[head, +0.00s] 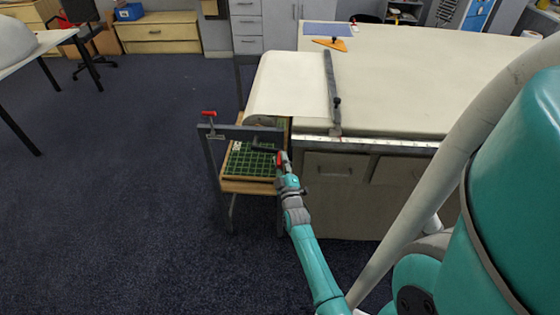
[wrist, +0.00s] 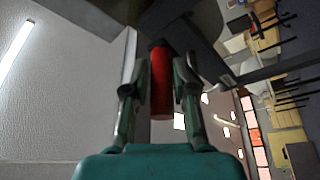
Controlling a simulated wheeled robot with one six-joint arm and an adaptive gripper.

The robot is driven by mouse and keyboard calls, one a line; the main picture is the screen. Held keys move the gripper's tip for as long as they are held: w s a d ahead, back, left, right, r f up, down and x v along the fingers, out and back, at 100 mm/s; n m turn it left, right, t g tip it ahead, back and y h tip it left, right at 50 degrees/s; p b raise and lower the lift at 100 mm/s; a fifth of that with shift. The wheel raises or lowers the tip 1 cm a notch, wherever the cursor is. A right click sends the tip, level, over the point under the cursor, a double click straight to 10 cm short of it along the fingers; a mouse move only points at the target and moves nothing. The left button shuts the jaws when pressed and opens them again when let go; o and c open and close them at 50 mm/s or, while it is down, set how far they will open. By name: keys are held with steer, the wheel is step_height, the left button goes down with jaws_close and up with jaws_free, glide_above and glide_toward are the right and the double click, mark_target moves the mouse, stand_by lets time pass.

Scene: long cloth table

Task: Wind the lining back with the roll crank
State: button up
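The pale lining (head: 288,85) lies over the left end of the long table. Its edge curves down at a roll (head: 262,121) on a grey frame (head: 212,158). The roll crank (head: 265,150) has a dark arm and a red handle. My gripper (head: 284,163) is at the crank handle, on the near side of the frame. Part of the roll is hidden behind the frame.
A dark bar (head: 331,90) lies across the cloth table (head: 420,80). A red-topped clamp (head: 208,114) sits on the frame's left end. A green gridded mat (head: 250,162) lies on a wooden surface below the roll. An orange tool (head: 330,44) lies at the back.

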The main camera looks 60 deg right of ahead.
steer(key=shift+o, duration=1.1)
steer(key=shift+a, duration=0.1)
